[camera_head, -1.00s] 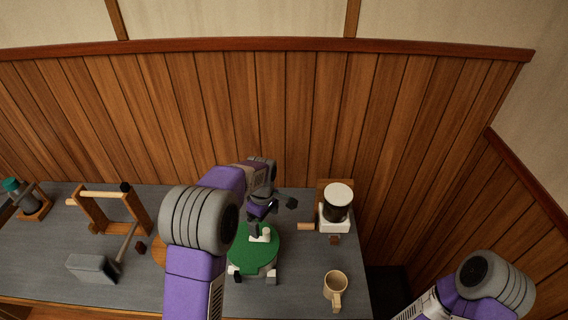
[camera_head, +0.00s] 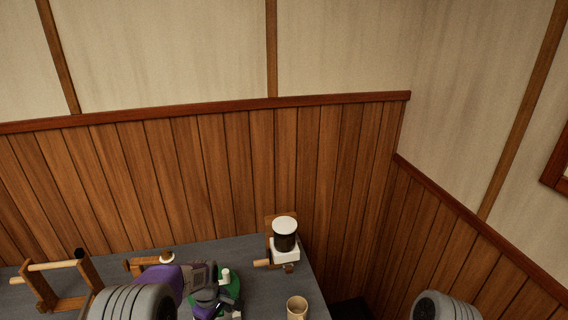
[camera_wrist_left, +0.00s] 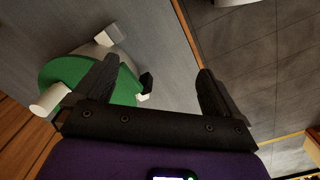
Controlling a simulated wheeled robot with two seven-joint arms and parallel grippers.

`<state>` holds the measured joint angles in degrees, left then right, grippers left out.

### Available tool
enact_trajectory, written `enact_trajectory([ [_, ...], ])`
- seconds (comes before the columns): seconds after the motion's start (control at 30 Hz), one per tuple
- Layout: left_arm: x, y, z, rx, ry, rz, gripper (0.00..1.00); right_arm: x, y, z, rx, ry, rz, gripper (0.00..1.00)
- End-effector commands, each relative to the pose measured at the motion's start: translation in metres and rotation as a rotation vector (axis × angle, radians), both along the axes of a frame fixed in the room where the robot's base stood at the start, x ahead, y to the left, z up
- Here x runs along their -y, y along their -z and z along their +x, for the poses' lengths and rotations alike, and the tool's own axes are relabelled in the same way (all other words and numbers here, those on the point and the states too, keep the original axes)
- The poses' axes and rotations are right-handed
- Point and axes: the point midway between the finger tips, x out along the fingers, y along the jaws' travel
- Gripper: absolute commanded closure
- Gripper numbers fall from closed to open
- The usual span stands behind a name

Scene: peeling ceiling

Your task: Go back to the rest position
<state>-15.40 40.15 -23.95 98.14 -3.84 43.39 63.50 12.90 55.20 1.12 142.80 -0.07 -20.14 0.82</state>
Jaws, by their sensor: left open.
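My left gripper (camera_wrist_left: 155,85) is open and empty, its two dark fingers spread apart in the left wrist view. In that view a green disc (camera_wrist_left: 62,74) with pale blocks at its edge and a white peg lies behind and left of the fingers. Part of the gripper's left finger overlaps the disc in the picture. In the head view my left arm comes in at the lower left, and its wrist covers part of the green disc (camera_head: 236,284). My right arm shows only a grey link at the bottom right; its gripper is out of the picture.
A white-topped machine (camera_head: 284,240) stands at the table's (camera_head: 262,300) right back corner. A beige mug (camera_head: 297,307) stands in front of it. A wooden frame with a rod (camera_head: 45,267) is at the left. Panelled walls close off the back and right.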

Motion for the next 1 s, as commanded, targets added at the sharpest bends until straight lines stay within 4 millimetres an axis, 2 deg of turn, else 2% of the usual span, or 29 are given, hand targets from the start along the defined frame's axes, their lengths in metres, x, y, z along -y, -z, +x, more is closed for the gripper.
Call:
enact_trajectory([
  [0.03, 0.002, 0.017, -0.009, -0.009, 0.037, -0.012, 0.02, 0.000, 0.000, 0.001, 0.002, 0.001, 0.000, 0.43],
  [0.17, 0.010, 0.056, -0.030, -0.004, 0.159, -0.049, 0.02, 0.000, 0.001, 0.001, 0.002, 0.000, 0.000, 0.43],
  [0.27, 0.019, 0.089, -0.055, 0.004, 0.267, -0.087, 0.02, 0.000, 0.001, 0.001, 0.001, -0.001, 0.000, 0.43],
  [0.37, 0.033, 0.123, -0.089, 0.022, 0.397, -0.135, 0.02, 0.000, 0.000, 0.000, 0.001, 0.000, 0.000, 0.43],
  [0.43, 0.045, 0.145, -0.119, 0.045, 0.500, -0.174, 0.02, 0.000, 0.000, 0.000, 0.001, 0.000, 0.000, 0.43],
  [0.5, 0.059, 0.160, -0.149, 0.077, 0.598, -0.208, 0.02, 0.000, 0.000, 0.001, 0.001, 0.000, 0.000, 0.43],
  [0.6, 0.077, 0.171, -0.187, 0.128, 0.720, -0.249, 0.02, 0.000, 0.000, 0.001, 0.002, 0.001, 0.000, 0.43],
  [0.73, 0.098, 0.172, -0.231, 0.202, 0.857, -0.286, 0.02, 0.000, 0.000, 0.001, 0.001, 0.000, 0.000, 0.43],
  [0.8, 0.099, 0.193, -0.227, 0.217, 0.871, -0.277, 0.02, 0.000, 0.022, 0.001, 0.003, 0.000, 0.000, 0.43],
  [1.0, 0.098, 0.234, -0.225, 0.216, 0.870, -0.275, 0.02, 0.000, 0.063, 0.001, 0.001, 0.000, 0.000, 0.43],
])
